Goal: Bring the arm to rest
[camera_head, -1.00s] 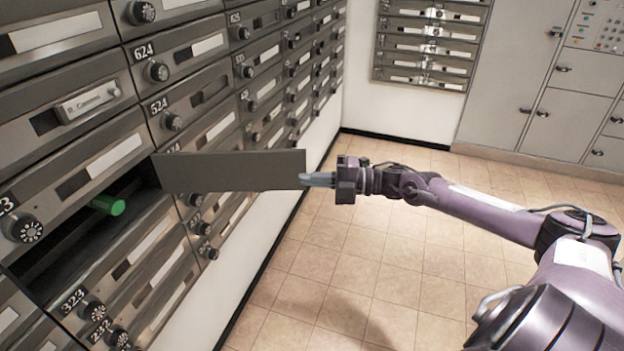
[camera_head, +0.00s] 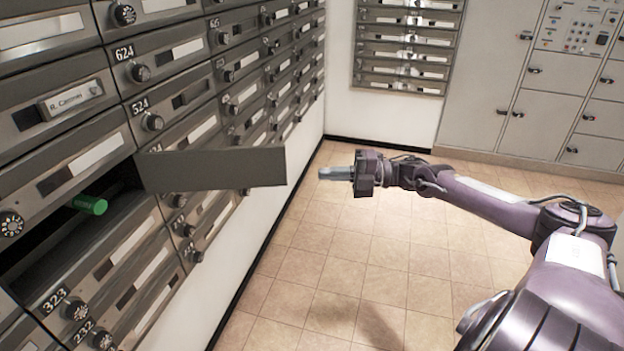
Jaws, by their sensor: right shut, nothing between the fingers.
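My right arm reaches in from the lower right, and its purple links stretch leftward over the floor. My right gripper (camera_head: 336,173) is shut and empty. Its fingertips point left and are apart from the open mailbox door (camera_head: 213,168), with a gap of floor showing between them. The door stands swung out from the mailbox wall at the left. My left gripper does not show.
An open mailbox compartment (camera_head: 55,240) at the left has a green cylinder (camera_head: 90,205) at its opening. Rows of shut mailboxes with knobs surround it. Grey lockers (camera_head: 540,125) stand at the back right. The tiled floor (camera_head: 330,270) is clear.

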